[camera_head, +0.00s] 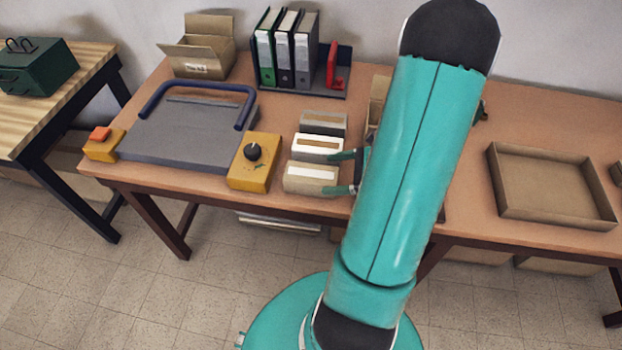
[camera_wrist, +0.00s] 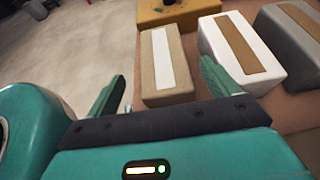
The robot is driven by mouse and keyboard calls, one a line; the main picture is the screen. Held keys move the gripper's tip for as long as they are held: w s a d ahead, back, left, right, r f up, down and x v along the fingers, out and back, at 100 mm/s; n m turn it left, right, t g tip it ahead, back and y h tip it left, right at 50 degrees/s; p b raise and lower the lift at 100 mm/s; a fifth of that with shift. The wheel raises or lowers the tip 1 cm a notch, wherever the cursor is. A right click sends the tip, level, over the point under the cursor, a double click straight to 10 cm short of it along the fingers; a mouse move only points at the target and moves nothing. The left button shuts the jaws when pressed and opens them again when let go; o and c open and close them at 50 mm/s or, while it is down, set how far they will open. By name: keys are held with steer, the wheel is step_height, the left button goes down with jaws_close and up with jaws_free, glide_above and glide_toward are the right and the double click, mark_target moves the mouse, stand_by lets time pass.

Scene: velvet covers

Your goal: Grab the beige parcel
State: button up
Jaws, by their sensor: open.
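The beige parcel (camera_head: 311,178) with a white label strip lies on the table near its front edge, nearest the front in a row of three. It also shows in the wrist view (camera_wrist: 166,68), ahead of my jaws. My gripper (camera_head: 343,172) is open and beside the parcel's right end in the head view. In the wrist view my gripper (camera_wrist: 160,85) has one finger on each side of the parcel's near end. The right finger sits at the gap between the beige parcel and the white one. I cannot tell whether the fingers touch the parcel.
A white parcel (camera_head: 317,147) with a brown strip lies close behind the beige one, and a grey parcel (camera_head: 324,122) behind that. A yellow control box (camera_head: 255,165) with a black knob stands at the left. An empty shallow tray (camera_head: 550,187) is at the right.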

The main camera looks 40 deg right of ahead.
mark_target(318, 174)
steer(key=shift+x, duration=2.65)
steer(key=shift+w+d, duration=0.15)
steer(key=shift+d, duration=0.05)
steer(key=c, duration=1.4)
